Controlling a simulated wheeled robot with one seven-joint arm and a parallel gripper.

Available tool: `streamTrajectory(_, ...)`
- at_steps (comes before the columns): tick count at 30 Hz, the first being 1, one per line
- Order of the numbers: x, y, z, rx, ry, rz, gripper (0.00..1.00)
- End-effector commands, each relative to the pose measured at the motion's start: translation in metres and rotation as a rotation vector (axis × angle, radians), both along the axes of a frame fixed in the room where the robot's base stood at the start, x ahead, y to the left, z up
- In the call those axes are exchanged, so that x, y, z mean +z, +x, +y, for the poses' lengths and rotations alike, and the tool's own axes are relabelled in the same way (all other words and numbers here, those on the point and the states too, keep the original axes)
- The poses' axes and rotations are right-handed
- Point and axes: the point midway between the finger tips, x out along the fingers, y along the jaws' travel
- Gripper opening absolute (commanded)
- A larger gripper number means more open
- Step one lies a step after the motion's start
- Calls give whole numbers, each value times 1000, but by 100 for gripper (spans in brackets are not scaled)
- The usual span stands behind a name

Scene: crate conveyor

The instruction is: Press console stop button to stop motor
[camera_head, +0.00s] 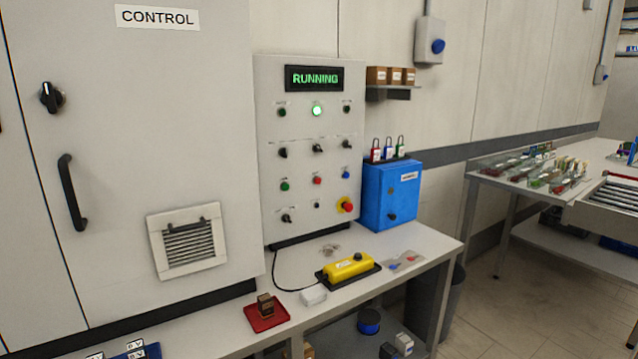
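The grey console panel (300,235) stands upright on the bench against the wall. Its display (314,78) reads RUNNING in green. Below the display, the middle one of three small lamps (317,110) glows green. A small red button (317,180) sits in the middle of a row, between a green button (284,186) at its left and a blue button (346,174) at its right. A larger red mushroom button (347,205) on a yellow base is at the lower right. Several black knobs are also on the panel. Button labels are too small to read. My gripper is not in view.
A grey CONTROL cabinet (120,130) stands left of the console, and a blue box (390,200) at its right. A yellow pendant (349,267) with a cable and a red tray (266,314) lie on the bench (425,247). Open floor shows at the right.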

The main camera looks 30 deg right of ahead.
Motion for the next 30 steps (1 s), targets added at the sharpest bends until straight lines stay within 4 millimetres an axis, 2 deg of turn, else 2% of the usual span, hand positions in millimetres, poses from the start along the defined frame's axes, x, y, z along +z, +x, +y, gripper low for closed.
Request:
streamTrajectory(2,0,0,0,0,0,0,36)
streamTrajectory(13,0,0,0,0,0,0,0)
streamTrajectory(30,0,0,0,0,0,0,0)
